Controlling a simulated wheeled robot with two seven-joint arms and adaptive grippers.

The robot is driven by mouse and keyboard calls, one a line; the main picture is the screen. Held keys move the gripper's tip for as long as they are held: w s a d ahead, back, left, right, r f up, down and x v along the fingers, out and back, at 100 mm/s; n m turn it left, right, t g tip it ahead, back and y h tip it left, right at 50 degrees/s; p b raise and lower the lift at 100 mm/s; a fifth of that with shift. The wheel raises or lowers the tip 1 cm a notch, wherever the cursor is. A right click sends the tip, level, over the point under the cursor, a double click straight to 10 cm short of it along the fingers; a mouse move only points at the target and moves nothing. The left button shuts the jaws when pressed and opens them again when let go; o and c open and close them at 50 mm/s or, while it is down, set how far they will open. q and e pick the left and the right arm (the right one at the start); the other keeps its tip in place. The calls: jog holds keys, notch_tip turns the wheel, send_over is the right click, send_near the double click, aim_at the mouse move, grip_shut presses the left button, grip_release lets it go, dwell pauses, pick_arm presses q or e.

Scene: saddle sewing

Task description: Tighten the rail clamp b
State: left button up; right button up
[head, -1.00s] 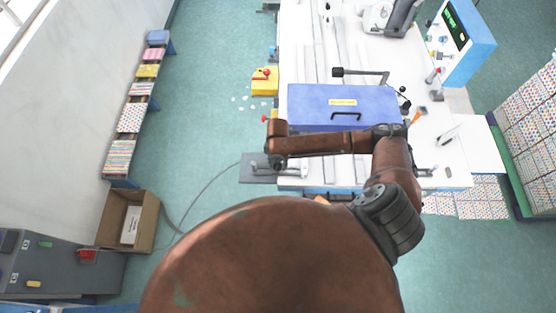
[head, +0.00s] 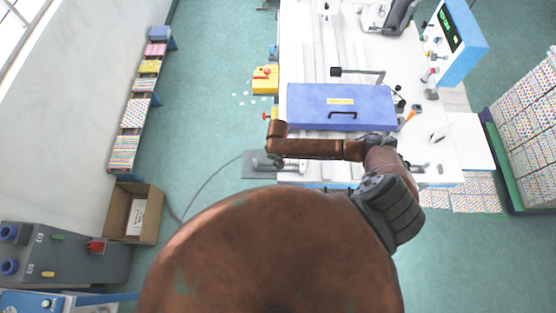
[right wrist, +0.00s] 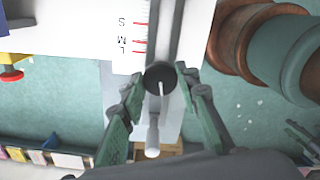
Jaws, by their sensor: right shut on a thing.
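In the right wrist view a round black knob (right wrist: 156,84) with a white mark sits at the end of a grey rail (right wrist: 166,30). A pale cylindrical handle (right wrist: 152,138) sticks out below it. I take this knob as part of a rail clamp; no letter is readable on it. My right gripper (right wrist: 159,76) has its green-padded fingers on both sides of the knob and is shut on it. In the head view my brown right arm reaches over the table's near left corner, and the gripper's hold is hard to make out there. My left gripper is not in view.
A blue box (head: 310,105) with a black handle lies on the white table (head: 455,150), just beyond my arm. A yellow box with a red button (head: 265,76) stands left of the table. A scale marked S, M, L (right wrist: 138,35) runs beside the rail.

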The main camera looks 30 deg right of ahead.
jog(key=shift+m, duration=0.9)
jog(key=shift+w+d, duration=0.1)
jog(key=o, duration=1.2)
jog(key=shift+c, duration=0.2)
jog(key=shift+r, duration=0.15)
notch_tip(320, 180, up, 12)
